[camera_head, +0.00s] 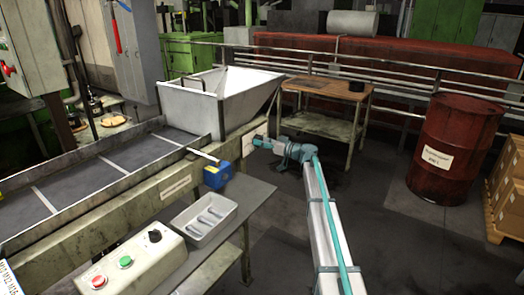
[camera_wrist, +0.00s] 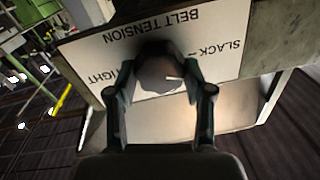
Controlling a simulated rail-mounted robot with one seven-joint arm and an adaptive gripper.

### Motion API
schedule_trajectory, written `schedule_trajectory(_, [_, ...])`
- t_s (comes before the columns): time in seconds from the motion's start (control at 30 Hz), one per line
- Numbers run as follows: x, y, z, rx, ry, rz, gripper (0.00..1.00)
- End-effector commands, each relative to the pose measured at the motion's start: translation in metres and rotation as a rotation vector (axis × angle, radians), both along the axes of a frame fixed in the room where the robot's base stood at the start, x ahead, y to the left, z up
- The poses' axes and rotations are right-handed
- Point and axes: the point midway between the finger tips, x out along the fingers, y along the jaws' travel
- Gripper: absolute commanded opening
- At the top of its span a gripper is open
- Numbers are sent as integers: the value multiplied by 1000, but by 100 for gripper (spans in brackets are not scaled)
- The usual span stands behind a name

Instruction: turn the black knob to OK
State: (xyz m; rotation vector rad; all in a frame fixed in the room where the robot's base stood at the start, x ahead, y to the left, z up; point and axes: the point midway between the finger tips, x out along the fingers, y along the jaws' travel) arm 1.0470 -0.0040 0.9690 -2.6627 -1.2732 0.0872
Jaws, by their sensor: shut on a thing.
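The black knob (camera_wrist: 158,70) sits on a white plate (camera_wrist: 150,30) lettered BELT TENSION, with SLACK and TIGHT, all upside down in the wrist view. My gripper (camera_wrist: 160,76) has one finger on each side of the knob and is shut on it. No OK mark is readable; the knob and fingers cover part of the plate. In the head view my gripper (camera_head: 261,143) is at the plate on the conveyor's end, and the knob is hidden.
A conveyor (camera_head: 100,180) with a white hopper (camera_head: 220,100) stands left of my arm. A control box (camera_head: 140,258) with red and green buttons and a grey tray (camera_head: 205,220) are in front. A wooden-topped table (camera_head: 325,88) and a red barrel (camera_head: 452,150) stand behind and right.

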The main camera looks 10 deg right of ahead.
Motion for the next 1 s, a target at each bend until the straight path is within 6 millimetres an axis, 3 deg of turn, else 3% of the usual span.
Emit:
schedule_trajectory(0.03, [0,0,-6,30,29,-1,17])
schedule_trajectory(1.0, [0,0,-2,642,689,-1,17])
